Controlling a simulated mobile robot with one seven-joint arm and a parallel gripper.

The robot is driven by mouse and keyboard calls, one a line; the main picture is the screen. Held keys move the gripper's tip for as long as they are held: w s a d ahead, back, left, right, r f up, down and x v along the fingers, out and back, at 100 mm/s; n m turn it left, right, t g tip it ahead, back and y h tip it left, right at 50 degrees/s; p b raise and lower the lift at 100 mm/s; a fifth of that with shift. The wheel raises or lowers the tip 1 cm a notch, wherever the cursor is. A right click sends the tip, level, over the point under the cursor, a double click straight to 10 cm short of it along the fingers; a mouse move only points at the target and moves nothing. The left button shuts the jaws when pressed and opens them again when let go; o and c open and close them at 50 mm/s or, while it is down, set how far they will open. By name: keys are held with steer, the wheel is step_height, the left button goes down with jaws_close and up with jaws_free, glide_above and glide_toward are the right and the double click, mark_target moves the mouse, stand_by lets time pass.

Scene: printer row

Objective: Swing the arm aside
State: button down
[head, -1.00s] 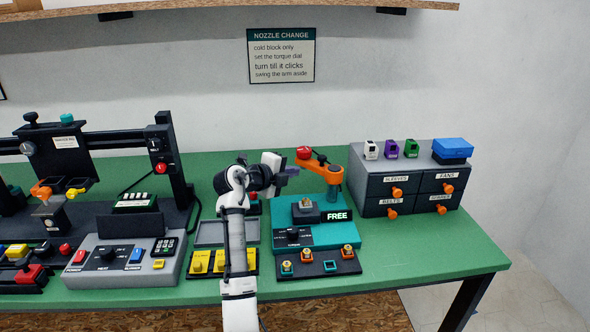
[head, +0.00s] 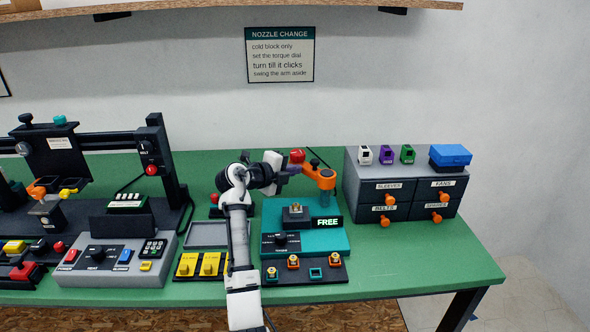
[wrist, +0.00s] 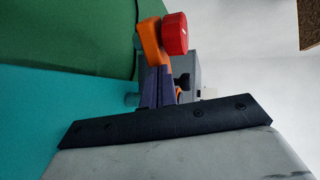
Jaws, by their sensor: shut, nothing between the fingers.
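The swing arm (head: 319,173) is an orange bar on an upright post at the back right of the teal nozzle station (head: 333,240). A red knob (head: 297,155) tops its left end. My gripper (head: 295,169) is shut and empty, at the left end of the orange bar, just below the knob in the head view. In the wrist view the purple fingers (wrist: 160,82) point at the orange bar (wrist: 152,42), with the red knob (wrist: 174,34) beside it. The fingertips overlap the bar there; I cannot tell whether they touch it. The station's sign reads FREE (head: 327,222).
A grey drawer unit (head: 405,190) with small coloured blocks and a blue box (head: 450,156) on top stands right of the station. A tray (head: 305,272) with several nozzles lies in front. The green table (head: 440,255) is clear at front right.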

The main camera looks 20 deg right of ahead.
steer(key=shift+f, duration=0.1)
steer(key=shift+w+d+r+b, duration=0.35)
steer(key=shift+d+b, duration=0.1)
steer(key=shift+b, duration=2.65)
steer(key=shift+f, duration=0.1)
